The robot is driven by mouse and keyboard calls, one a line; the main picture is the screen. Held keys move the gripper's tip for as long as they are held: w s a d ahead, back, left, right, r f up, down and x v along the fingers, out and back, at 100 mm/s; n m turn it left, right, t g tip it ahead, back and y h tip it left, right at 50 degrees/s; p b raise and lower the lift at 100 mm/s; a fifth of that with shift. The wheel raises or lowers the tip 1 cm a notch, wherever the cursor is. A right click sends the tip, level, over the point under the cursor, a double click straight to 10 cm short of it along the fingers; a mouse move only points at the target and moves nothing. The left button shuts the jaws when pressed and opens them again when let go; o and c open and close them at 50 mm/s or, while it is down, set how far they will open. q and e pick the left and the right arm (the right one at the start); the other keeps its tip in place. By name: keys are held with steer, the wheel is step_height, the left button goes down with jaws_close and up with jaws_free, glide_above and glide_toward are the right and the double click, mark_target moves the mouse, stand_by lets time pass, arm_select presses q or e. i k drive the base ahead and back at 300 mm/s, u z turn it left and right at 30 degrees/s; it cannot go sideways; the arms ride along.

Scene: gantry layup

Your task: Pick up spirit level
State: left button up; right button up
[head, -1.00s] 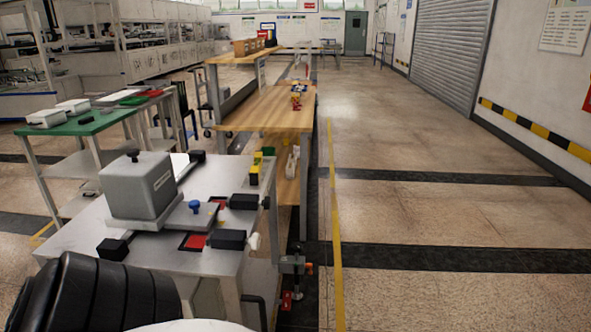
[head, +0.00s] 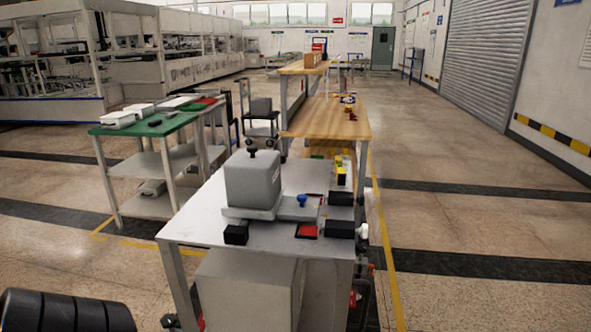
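A small yellow and black object (head: 341,172) stands near the far right corner of the grey metal table (head: 200,222). It may be the spirit level, but it is too small to be sure. No other thing in view looks clearly like a level. Neither of my grippers is in view. A black ribbed part at the bottom left seems to be mine.
The metal table carries a grey block-shaped fixture (head: 252,180), a blue knob (head: 302,200), a red pad (head: 307,231) and several black blocks. A green-topped table (head: 150,127) stands left, a wooden bench (head: 325,119) behind. The right floor is clear.

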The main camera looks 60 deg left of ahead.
mark_target(341, 174)
steer(key=u, duration=1.95)
